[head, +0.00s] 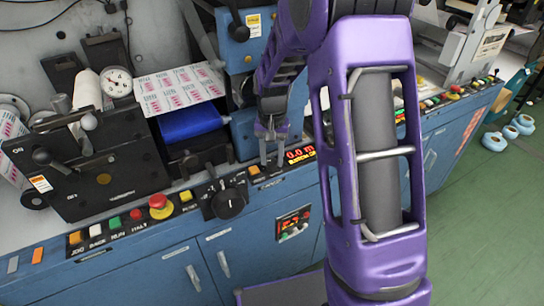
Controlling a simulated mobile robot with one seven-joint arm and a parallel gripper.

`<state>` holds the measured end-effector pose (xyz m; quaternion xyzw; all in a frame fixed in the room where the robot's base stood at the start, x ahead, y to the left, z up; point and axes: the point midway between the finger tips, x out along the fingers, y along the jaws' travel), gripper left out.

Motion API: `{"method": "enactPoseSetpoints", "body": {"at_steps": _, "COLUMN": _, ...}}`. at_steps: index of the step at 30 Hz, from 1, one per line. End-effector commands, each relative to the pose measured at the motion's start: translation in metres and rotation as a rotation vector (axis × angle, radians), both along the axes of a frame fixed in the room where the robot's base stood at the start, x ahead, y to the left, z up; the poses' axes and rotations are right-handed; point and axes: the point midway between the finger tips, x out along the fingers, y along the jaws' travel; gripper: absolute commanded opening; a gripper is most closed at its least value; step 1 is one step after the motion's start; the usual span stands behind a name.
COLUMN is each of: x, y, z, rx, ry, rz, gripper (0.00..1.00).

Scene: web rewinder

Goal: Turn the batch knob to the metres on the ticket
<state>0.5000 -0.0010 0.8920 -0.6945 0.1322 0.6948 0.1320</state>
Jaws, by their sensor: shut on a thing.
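My gripper (272,162) points down at the blue console's control strip, just left of a lit red display (300,155) that reads 0.0 m. The fingers are shut on a small part, which appears to be the batch knob; the fingers mostly hide it, and its pointer or scale cannot be read. A larger black knob (230,203) sits to the left, nearer the front, apart from the gripper. No ticket with metres can be made out for sure.
A red emergency button (160,206) and several coloured push buttons line the front strip at left. An orange button (254,170) is close to my fingers. Printed label web (180,88) runs behind, above a blue roll (192,121). The green floor at right is mostly clear.

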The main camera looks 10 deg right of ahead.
Motion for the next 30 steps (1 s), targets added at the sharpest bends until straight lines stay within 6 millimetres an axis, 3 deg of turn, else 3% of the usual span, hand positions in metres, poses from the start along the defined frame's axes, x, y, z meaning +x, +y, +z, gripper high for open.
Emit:
{"method": "enactPoseSetpoints", "body": {"at_steps": 12, "x": 0.0004, "y": 0.0002, "z": 0.0009, "rx": 0.000, "ry": -0.001, "rz": -0.230, "gripper": 0.00}}
{"method": "enactPoseSetpoints", "body": {"at_steps": 30, "x": 0.0006, "y": -0.0001, "z": 0.0007, "rx": 0.000, "ry": -0.002, "rz": -0.279, "gripper": 0.00}}
